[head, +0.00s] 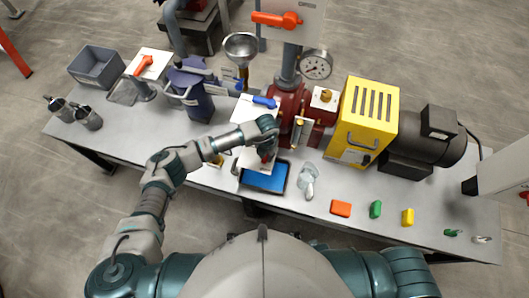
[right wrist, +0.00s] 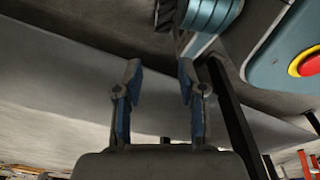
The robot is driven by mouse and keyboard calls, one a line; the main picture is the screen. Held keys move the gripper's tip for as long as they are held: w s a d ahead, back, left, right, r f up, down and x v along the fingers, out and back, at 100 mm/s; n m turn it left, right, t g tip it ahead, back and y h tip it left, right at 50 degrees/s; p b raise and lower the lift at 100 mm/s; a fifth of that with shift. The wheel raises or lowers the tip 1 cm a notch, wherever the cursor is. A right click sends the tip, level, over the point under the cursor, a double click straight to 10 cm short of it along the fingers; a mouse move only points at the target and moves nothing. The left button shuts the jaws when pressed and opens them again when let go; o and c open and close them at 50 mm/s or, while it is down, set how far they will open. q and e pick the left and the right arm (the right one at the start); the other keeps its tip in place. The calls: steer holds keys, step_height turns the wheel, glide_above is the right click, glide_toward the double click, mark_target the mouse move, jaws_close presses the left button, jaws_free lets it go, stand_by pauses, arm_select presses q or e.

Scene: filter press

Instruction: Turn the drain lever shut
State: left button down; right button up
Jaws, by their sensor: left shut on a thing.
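My left gripper (head: 266,150) is at the front of the press, just above a blue tray (head: 264,180). It is shut on a small red part, which I take for the drain lever (head: 266,156). The fingers and wrist hide most of this lever, so its angle is unclear. A blue lever (head: 264,102) sits just behind the gripper and is apart from it. My right gripper (right wrist: 158,95) is open and empty in the right wrist view, away from the press.
A red pump body (head: 290,105) with a gauge (head: 316,65) stands behind the gripper, beside a yellow box (head: 369,115). A blue jug (head: 190,90) and grey bin (head: 97,66) are at left. A cloth (head: 307,180) and several small coloured pieces lie along the front right.

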arm_select(q)
steer(key=shift+d+r+n+p, duration=0.1)
steer(key=shift+d+n+p, duration=0.1)
steer(key=shift+n, duration=0.45)
steer(key=shift+d+n+p, duration=0.15)
steer(key=shift+d+n, duration=0.05)
steer(key=shift+n, duration=0.45)
arm_select(e)
steer(key=shift+s+d+f, duration=0.2)
steer(key=shift+s+f, duration=0.4)
steer(key=shift+s, duration=0.35)
arm_select(q)
steer(key=c, duration=1)
jaws_free()
steer(key=shift+s, duration=0.1)
arm_select(e)
steer(key=shift+s, duration=0.1)
